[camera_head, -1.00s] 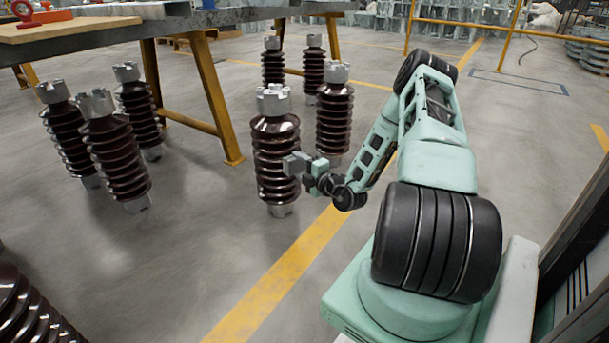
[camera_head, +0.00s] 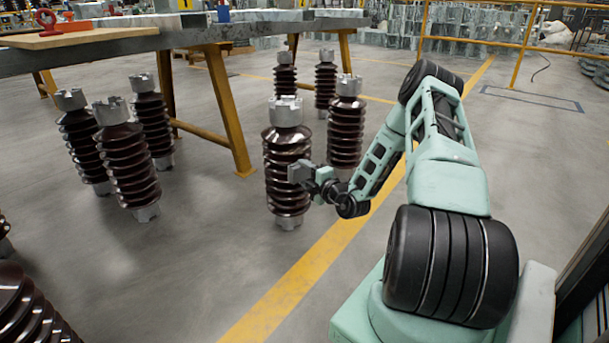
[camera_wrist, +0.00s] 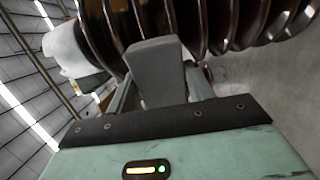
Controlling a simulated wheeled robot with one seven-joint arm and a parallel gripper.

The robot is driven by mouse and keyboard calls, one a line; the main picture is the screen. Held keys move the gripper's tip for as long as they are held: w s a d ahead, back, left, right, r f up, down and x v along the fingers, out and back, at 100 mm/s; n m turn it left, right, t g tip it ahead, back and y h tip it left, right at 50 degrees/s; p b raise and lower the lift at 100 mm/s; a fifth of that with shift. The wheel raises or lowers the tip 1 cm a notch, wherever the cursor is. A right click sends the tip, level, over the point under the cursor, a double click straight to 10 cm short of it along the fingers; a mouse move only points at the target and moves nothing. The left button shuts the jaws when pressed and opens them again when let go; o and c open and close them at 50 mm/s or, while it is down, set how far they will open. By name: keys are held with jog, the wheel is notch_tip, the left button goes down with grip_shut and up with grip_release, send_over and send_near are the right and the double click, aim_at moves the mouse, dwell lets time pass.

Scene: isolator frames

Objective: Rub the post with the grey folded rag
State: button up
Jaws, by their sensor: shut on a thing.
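The post (camera_head: 286,200) is a dark brown ribbed insulator with a notched pale metal cap and a metal foot, upright on the floor left of my arm. My gripper (camera_head: 312,176) is at about its mid-height, on its right front side. It is shut on the grey folded rag (camera_head: 298,172), a small flat grey block. In the wrist view the rag (camera_wrist: 157,72) stands between the fingers, its far end against or very close to the post's ribs (camera_wrist: 190,22). I cannot tell whether it touches. The post's side behind the rag is hidden.
Similar brown insulators (camera_head: 346,130) stand close behind the post and at the left (camera_head: 128,170). A metal-topped table (camera_head: 120,42) with yellow legs (camera_head: 228,110) is behind. A yellow floor line (camera_head: 300,275) runs past the post. The floor in front is clear.

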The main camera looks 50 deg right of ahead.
aim_at(303, 153)
jog(key=shift+w+d+p, duration=0.15)
jog(key=shift+w+p, duration=0.15)
jog(key=shift+w, duration=0.55)
jog(key=shift+d, duration=0.1)
jog(key=shift+s+d+p, duration=0.25)
jog(key=shift+d+p, duration=0.15)
jog(key=shift+d, duration=0.55)
jog(key=shift+s+d+p, duration=0.2)
jog(key=shift+d+p, duration=0.15)
jog(key=shift+d, duration=0.6)
notch_tip(303, 153, up, 2)
jog(key=shift+w+r+p, duration=0.1)
jog(key=shift+w+p, duration=0.05)
jog(key=shift+p, duration=1.1)
jog(key=shift+w+a+p, duration=0.25)
jog(key=shift+a+p, duration=0.45)
jog(key=shift+a, duration=0.35)
jog(key=shift+w+a+p, duration=0.2)
jog(key=shift+a+p, duration=0.45)
jog(key=shift+a, duration=0.4)
notch_tip(303, 153, up, 2)
jog(key=shift+p, duration=1.25)
jog(key=shift+s+d, duration=0.2)
jog(key=shift+d, duration=0.5)
jog(key=shift+s+d, duration=0.2)
jog(key=shift+d, duration=0.45)
jog(key=shift+s+d, duration=0.2)
jog(key=shift+d, duration=0.5)
